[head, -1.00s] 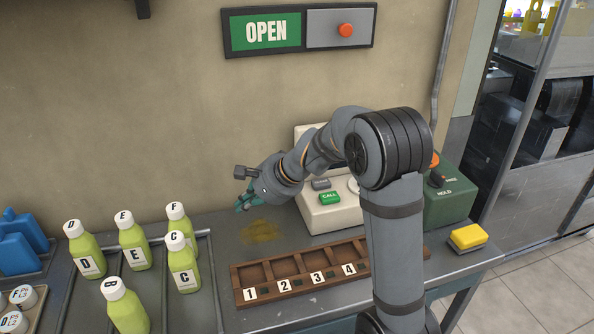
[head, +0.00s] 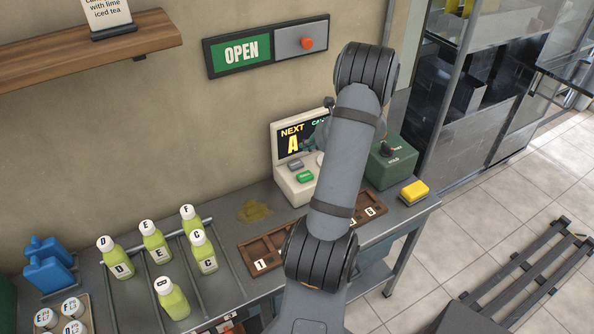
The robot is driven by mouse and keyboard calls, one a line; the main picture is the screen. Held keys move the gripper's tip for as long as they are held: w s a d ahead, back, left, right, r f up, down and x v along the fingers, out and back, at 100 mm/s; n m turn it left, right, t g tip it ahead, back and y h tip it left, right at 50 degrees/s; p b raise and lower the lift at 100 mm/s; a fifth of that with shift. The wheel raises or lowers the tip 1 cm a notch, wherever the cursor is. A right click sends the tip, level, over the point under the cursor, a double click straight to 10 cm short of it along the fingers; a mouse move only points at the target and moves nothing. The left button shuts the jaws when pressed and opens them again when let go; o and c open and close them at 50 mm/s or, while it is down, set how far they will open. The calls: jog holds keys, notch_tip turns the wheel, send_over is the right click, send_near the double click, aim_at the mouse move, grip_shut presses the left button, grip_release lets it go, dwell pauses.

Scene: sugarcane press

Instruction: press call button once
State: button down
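The call machine (head: 285,187) is a cream box with a dark screen (head: 291,142) on the counter against the wall. My gripper (head: 307,146) is in front of the screen, above and apart from the green button as far as I can see. My arm hides the machine's right side and part of my gripper. The fingers are too small and covered to tell open from shut.
A wooden rack (head: 262,247) with numbered slots lies in front, partly behind my arm. A green box (head: 388,170) with a knob and a yellow sponge (head: 414,191) are at right. Several green bottles (head: 155,244) stand at left. An OPEN sign (head: 242,53) hangs above.

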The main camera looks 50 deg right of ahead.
jog(key=shift+f, duration=0.15)
jog(key=b, duration=0.6)
send_over(307, 176)
notch_tip(307, 176, down, 7)
jog(key=shift+f, duration=0.1)
jog(key=shift+f+b, duration=0.75)
jog(key=shift+b, duration=0.1)
dwell(0.7)
jog(key=shift+f+b, duration=0.4)
jog(key=shift+b, duration=0.15)
jog(key=shift+f+b, duration=0.5)
jog(key=shift+b, duration=0.05)
dwell(0.5)
jog(key=shift+r, duration=0.15)
jog(key=shift+r+p, duration=0.7)
jog(key=shift+r, duration=0.1)
jog(key=shift+r, duration=0.1)
